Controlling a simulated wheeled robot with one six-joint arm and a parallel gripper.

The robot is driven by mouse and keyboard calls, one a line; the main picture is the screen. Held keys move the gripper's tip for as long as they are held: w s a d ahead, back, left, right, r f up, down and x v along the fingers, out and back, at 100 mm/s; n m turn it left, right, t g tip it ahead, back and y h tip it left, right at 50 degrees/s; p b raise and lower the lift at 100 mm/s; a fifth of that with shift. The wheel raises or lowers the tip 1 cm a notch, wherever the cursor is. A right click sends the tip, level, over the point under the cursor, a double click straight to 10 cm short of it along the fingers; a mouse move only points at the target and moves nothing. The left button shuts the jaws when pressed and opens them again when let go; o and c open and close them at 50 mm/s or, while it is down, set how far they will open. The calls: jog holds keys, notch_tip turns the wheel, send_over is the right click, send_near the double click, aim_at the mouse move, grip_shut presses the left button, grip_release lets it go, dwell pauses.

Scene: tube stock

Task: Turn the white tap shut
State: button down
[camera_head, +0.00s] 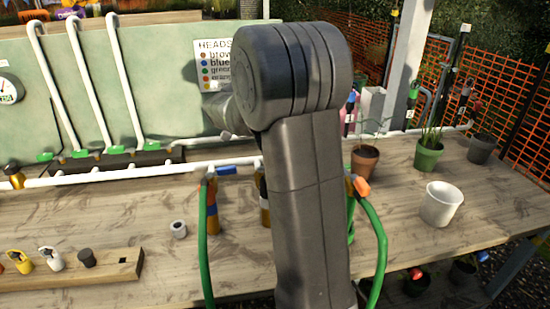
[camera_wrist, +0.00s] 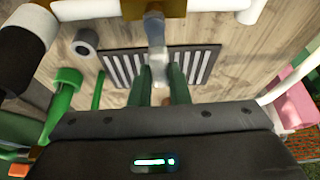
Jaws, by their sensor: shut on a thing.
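In the wrist view, a pale grey-white tap lever (camera_wrist: 156,34) hangs from a brass tap body (camera_wrist: 172,8) on a white pipe. My gripper (camera_wrist: 162,88) is closed around the lever's lower end, with one dark green finger on each side. The fingertips partly cover that end. In the head view my arm hides the gripper and the tap.
A dark slotted grate (camera_wrist: 205,60) lies on the bench beneath the lever. A grey ring (camera_wrist: 84,44) and green hose are beside it. In the head view, a white pot (camera_head: 440,205) and potted plants stand on the right; a wooden peg block (camera_head: 110,273) lies at left.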

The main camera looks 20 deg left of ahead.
jog(key=shift+s+m, duration=0.1)
jog(key=shift+m, duration=0.2)
dwell(0.4)
jog(key=c, duration=1.4)
grip_release()
jog(key=shift+o, duration=0.2)
jog(key=p+v, duration=0.1)
jog(key=v, duration=1.2)
jog(key=shift+r, duration=0.4)
jog(key=shift+a, duration=0.1)
jog(key=b+x, duration=0.1)
jog(key=x, duration=1.2)
jog(key=shift+f, duration=0.4)
jog(key=shift+r, duration=0.1)
